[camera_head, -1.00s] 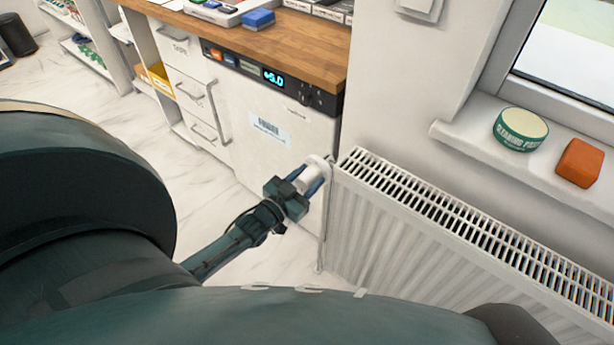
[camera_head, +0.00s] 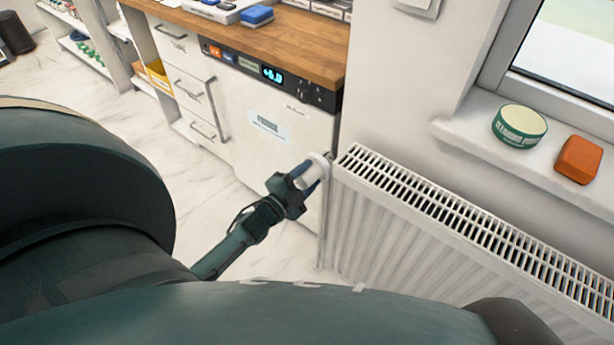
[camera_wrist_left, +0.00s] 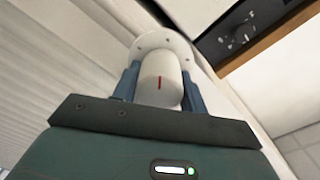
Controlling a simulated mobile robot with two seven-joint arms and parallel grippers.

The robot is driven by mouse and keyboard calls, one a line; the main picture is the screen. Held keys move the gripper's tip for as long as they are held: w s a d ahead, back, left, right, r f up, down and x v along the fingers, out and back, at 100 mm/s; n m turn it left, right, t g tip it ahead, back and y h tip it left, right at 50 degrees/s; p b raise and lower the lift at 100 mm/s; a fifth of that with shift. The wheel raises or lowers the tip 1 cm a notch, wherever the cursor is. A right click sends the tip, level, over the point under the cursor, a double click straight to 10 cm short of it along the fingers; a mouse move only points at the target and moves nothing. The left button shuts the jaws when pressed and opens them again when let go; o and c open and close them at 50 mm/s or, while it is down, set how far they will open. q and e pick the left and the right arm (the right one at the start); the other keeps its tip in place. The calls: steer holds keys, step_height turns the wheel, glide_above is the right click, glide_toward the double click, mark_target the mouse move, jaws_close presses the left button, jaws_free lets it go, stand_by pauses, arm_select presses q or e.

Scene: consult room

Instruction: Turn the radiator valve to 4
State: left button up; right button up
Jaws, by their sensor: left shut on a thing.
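The white radiator valve (camera_head: 316,169) sits at the near-left top corner of the white radiator (camera_head: 375,225). My left gripper (camera_head: 308,176) is shut on the valve, with one finger on each side of it. No numbers on the knob can be read. My right gripper is not in view.
A white-fronted appliance (camera_head: 265,125) with a lit display stands under the wooden worktop (camera_head: 290,40), close behind the valve. A green tin (camera_head: 519,126) and an orange block (camera_head: 579,160) lie on the windowsill (camera_head: 470,128). Floor is free left of my gripper.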

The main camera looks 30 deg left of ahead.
arm_select(q)
steer(key=shift+m, duration=1.1)
steer(key=o, duration=1)
steer(key=shift+c, duration=0.2)
steer(key=shift+s, duration=0.1)
steer(key=s+a, duration=0.1)
steer(key=s, duration=1.2)
steer(key=shift+r, duration=0.15)
